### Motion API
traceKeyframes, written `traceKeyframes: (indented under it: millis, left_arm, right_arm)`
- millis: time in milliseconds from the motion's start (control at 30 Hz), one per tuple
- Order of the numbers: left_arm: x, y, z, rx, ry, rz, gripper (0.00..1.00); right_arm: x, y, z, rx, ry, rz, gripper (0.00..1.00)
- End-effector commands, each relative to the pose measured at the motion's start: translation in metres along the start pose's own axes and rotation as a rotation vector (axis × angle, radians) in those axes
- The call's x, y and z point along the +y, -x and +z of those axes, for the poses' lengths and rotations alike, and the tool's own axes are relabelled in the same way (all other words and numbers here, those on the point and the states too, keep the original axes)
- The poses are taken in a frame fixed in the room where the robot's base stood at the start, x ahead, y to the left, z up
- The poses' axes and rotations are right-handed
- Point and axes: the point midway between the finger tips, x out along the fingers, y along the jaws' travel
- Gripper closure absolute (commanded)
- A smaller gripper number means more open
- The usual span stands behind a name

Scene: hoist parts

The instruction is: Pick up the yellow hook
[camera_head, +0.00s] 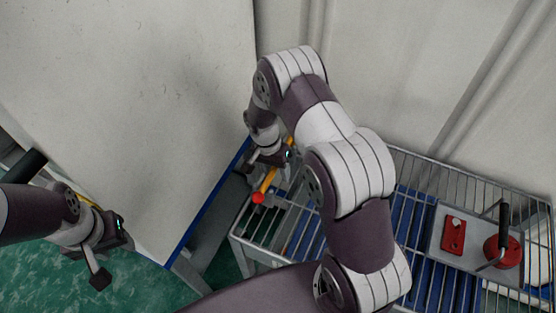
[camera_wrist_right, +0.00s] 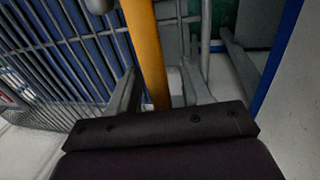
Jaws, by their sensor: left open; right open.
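The yellow hook (camera_head: 267,180) shows as a slanted yellow bar by the left end of the wire rack, with a red ball (camera_head: 258,198) at its lower end. My right arm hides part of it. My right gripper (camera_head: 268,162) is at the bar's upper part. In the right wrist view the yellow bar (camera_wrist_right: 146,50) runs between the two spread fingers of the right gripper (camera_wrist_right: 160,88), with a gap visible on the right side. My left gripper (camera_head: 90,264) is open and empty at the far left, away from the hook.
The wire rack (camera_head: 425,172) has blue slats below it. A light tray (camera_head: 445,213) on it holds a red block (camera_head: 454,236) and a red round part with a black handle (camera_head: 503,250). A large pale panel (camera_head: 150,100) with a blue edge stands left of the rack.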

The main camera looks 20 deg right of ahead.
Motion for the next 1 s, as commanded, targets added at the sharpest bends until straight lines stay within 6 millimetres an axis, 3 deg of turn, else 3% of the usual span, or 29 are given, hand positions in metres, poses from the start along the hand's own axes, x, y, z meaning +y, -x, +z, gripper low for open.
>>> traceKeyframes:
  millis: [100,133,267,600,1000]
  left_arm:
    - [0.0,-0.001,0.0,0.0,0.0,0.0,0.56]
    - [0.0,-0.001,0.0,0.0,0.0,0.0,0.56]
    - [0.0,-0.001,0.0,0.0,0.0,0.0,0.56]
    - [0.0,-0.003,0.0,0.0,0.0,0.0,0.56]
    - [0.0,-0.021,0.003,0.0,0.0,0.0,0.56]
  right_arm:
    - [0.0,0.0,0.0,0.001,0.0,-0.001,0.51]
    - [0.0,0.0,0.0,0.001,0.0,-0.001,0.58]
    - [0.0,0.0,0.0,0.001,0.0,-0.001,1.0]
    - [0.0,0.006,-0.001,0.004,0.0,-0.004,1.0]
    - [0.016,0.088,-0.001,0.003,-0.001,-0.004,1.0]
